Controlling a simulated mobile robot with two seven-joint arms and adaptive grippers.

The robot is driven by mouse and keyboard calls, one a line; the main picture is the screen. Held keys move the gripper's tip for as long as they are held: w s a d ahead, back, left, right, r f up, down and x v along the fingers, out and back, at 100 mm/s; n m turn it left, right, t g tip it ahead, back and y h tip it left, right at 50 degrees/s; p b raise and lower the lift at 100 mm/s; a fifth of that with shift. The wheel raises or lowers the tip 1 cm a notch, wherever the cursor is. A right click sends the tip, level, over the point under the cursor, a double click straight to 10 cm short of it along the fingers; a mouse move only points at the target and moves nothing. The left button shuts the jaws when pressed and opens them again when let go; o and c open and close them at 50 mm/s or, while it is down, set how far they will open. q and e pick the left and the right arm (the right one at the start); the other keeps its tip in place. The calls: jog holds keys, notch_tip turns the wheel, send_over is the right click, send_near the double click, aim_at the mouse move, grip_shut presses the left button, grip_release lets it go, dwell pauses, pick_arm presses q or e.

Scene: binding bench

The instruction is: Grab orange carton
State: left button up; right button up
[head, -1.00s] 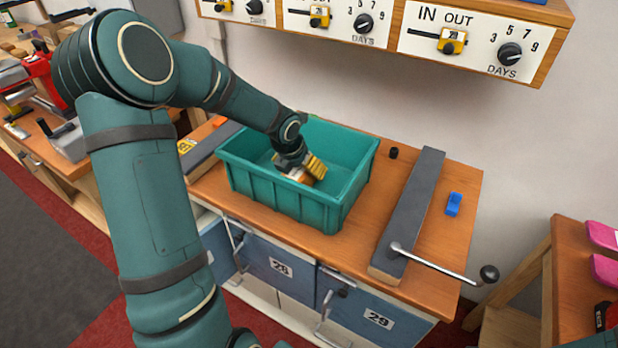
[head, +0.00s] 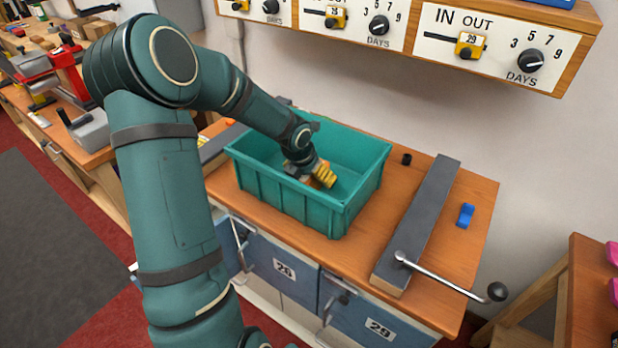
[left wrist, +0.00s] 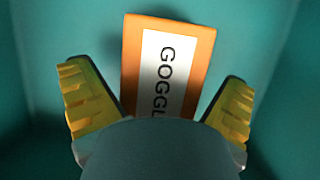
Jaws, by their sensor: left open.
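The orange carton (left wrist: 165,64) lies inside the teal bin (head: 352,206). In the left wrist view it shows a white label reading "GOGGL", with the rest hidden behind my gripper's body. In the head view only a bit of orange shows by the fingers. My left gripper (head: 312,180) reaches down into the bin. Its yellow fingers (left wrist: 160,105) are open, one on each side of the carton's near part. I see gaps between the fingers and the carton in the left wrist view. My right gripper is not in view.
The bin stands on a wooden bench (head: 473,190), its walls close around my gripper. Right of it are a long grey bar (head: 420,220) with a crank handle (head: 496,291), a small black cylinder (head: 406,159) and a blue piece (head: 466,215). A control shelf (head: 490,45) hangs above.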

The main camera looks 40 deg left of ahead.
pick_arm(q)
jog(key=shift+f, duration=0.2)
jog(key=c, duration=1.3)
jog(key=shift+r, duration=0.15)
